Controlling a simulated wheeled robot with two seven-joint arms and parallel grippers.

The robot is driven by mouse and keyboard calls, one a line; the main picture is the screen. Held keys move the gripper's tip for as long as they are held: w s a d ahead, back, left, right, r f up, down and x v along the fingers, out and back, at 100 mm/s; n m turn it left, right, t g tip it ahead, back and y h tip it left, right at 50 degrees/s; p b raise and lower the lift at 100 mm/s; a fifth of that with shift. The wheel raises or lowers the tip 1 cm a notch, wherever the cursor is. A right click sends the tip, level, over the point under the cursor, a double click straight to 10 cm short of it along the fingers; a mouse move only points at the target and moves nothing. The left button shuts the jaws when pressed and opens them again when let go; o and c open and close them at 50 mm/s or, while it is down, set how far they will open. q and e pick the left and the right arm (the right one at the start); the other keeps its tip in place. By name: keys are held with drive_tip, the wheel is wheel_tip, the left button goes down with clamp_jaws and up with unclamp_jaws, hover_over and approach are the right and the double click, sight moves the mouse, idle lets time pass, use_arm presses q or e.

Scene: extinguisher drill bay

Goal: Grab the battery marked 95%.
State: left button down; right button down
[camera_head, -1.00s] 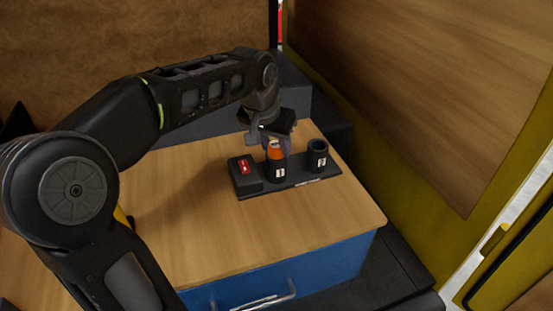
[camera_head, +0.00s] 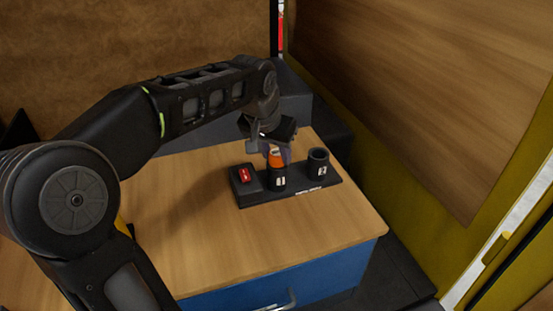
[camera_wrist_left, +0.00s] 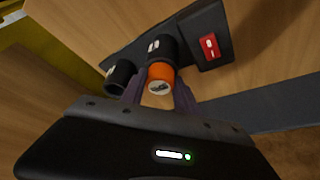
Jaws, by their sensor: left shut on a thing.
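An orange battery (camera_head: 277,160) stands in the left black socket (camera_head: 280,182) of a dark holder (camera_head: 303,192) on the table. In the left wrist view the battery (camera_wrist_left: 160,73) shows a pale end cap with a dark mark too small to read. My left gripper (camera_head: 279,153) reaches down from above and is shut on the battery, with its purple-grey fingers (camera_wrist_left: 159,93) on either side. The battery's lower part is hidden in the socket. The right socket (camera_head: 318,165) looks empty and dark inside. My right gripper is not in view.
A red switch (camera_head: 244,175) sits on a dark box at the holder's left end. The wooden tabletop (camera_head: 200,235) is clear in front and to the left. A blue drawer (camera_head: 300,275) with a handle is below. A wooden panel (camera_head: 430,90) rises at the right.

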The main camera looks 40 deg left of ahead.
use_arm(q)
wheel_tip(320, 180, up, 10)
idle(0.4)
